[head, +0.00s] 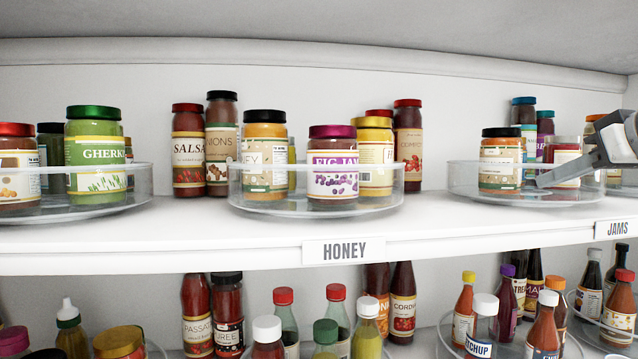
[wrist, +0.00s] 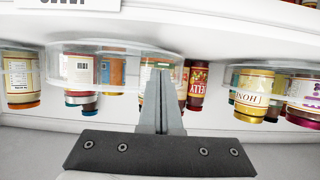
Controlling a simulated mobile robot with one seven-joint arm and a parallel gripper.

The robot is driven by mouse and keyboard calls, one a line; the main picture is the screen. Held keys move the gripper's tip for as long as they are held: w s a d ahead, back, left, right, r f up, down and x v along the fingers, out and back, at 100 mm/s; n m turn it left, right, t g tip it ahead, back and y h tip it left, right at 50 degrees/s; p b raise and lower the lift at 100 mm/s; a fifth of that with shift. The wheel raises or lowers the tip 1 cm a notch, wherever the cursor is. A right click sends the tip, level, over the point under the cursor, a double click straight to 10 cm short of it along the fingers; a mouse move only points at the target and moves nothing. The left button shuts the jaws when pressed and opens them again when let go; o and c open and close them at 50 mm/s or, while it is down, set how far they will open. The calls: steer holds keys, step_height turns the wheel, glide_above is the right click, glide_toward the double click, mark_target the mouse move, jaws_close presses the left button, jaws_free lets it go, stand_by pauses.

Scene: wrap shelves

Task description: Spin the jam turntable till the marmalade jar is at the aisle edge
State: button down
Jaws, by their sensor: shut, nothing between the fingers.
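The jam turntable (head: 480,189) is a clear round tray with a raised rim, on the upper shelf at the right, beside the JAMS label (head: 617,229). It holds several jars, among them a black-lidded jar with a cream label (head: 500,160) at its left front. My gripper (head: 541,181) is shut and empty, its fingertips at the turntable's front rim; I cannot tell whether they touch it. In the wrist view, which looks upside down, my fingers (wrist: 160,75) overlap the clear rim (wrist: 75,52). I cannot read which jar is the marmalade; my gripper hides part of the tray.
A second turntable (head: 310,205) stands in the middle above the HONEY label (head: 344,250), and a third (head: 80,208) at the left. Loose jars such as SALSA (head: 188,150) stand between them. The shelf's front strip is clear. Bottles crowd the shelf below.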

mark_target(569, 183)
steer(key=shift+w+d, duration=0.25)
steer(key=shift+w, duration=0.2)
steer(key=shift+s+d+p, duration=0.2)
steer(key=shift+s+d, duration=0.1)
steer(key=shift+d, duration=0.2)
steer(key=shift+s+d+p, duration=0.15)
steer(key=shift+s+d, duration=0.1)
steer(key=shift+d, duration=0.25)
steer(key=shift+d, duration=0.1)
steer(key=shift+s+d+p, duration=0.15)
steer(key=shift+d+p, duration=0.35)
steer(key=shift+d, duration=0.65)
